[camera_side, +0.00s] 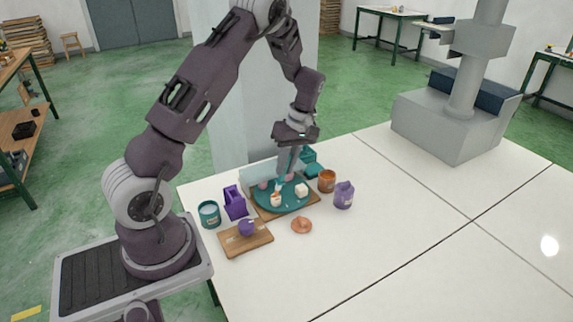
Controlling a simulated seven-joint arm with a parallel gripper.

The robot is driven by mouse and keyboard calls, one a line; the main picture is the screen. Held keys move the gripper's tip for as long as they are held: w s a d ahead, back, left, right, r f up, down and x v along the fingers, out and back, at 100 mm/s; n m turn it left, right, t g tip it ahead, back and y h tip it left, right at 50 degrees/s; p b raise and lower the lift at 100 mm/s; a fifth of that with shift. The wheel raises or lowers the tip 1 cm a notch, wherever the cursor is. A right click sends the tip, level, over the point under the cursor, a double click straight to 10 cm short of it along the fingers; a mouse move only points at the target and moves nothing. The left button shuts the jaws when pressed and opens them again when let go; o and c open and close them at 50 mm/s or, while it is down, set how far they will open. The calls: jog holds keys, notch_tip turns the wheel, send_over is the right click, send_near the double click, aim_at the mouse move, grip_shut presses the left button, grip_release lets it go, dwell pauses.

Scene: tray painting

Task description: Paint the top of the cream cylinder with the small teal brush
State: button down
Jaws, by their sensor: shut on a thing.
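My gripper (286,163) points down over the round teal tray (265,203) and is shut on a thin pale-teal thing, which looks like the small brush (281,183). The brush's lower end is near the middle-left of the tray, close to a small cream and orange piece (276,199). Another cream piece (301,190) sits to the right on the tray. The shapes are too small to tell surely which one is the cream cylinder. I cannot tell whether the brush tip touches anything.
A teal pot (209,214) and a purple holder (235,203) stand left of the tray. A wooden board (255,242) with a purple piece (246,228) and an orange lump (301,225) lie in front.

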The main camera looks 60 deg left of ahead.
jog(key=shift+s, duration=0.35)
jog(key=shift+w, duration=0.7)
dwell(0.5)
jog(key=shift+s, duration=0.15)
jog(key=shift+s, duration=0.55)
jog(key=shift+s+a+r+v, duration=0.15)
jog(key=shift+s+v, duration=0.1)
jog(key=shift+v, duration=0.9)
jog(key=shift+s+a+v, duration=0.15)
jog(key=shift+s+v, duration=0.1)
jog(key=shift+v, duration=0.9)
jog(key=shift+s+a+r+v, duration=0.1)
jog(key=shift+s+v, duration=0.1)
jog(key=shift+v, duration=0.95)
